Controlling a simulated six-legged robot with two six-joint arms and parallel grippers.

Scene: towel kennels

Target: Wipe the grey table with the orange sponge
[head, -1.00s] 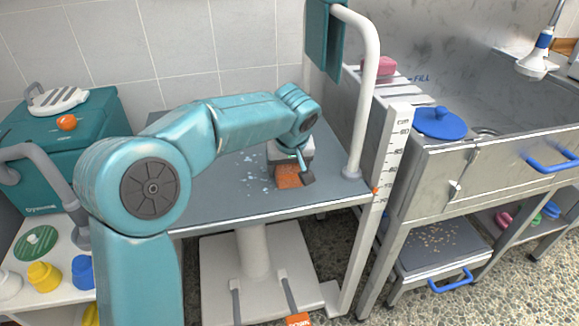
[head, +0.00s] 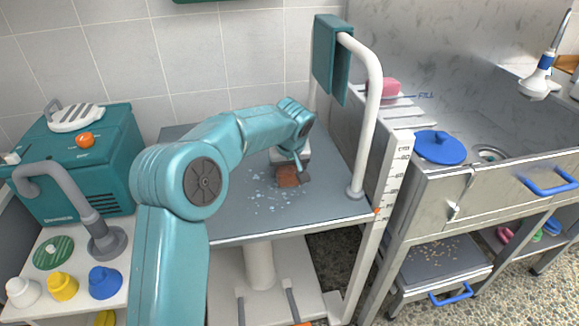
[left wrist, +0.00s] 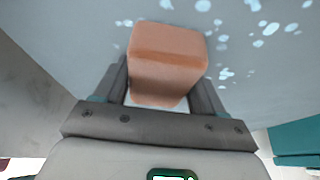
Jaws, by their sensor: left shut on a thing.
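The grey table (head: 232,216) stands in the middle of the head view, with pale white-blue flecks (head: 262,194) scattered on its top. My left gripper (head: 292,171) is shut on the orange sponge (head: 287,177), over the table's right half. In the left wrist view the sponge (left wrist: 167,60) sits between the two dark fingers, with flecks (left wrist: 262,28) on the grey surface beyond and to its right. The sponge is at or close to the tabletop; I cannot tell whether it touches. My right gripper is in neither view.
A metal sink with a blue lid (head: 440,147) stands further right. A teal machine (head: 88,165) and a shelf with yellow (head: 63,287) and blue (head: 105,283) caps are left.

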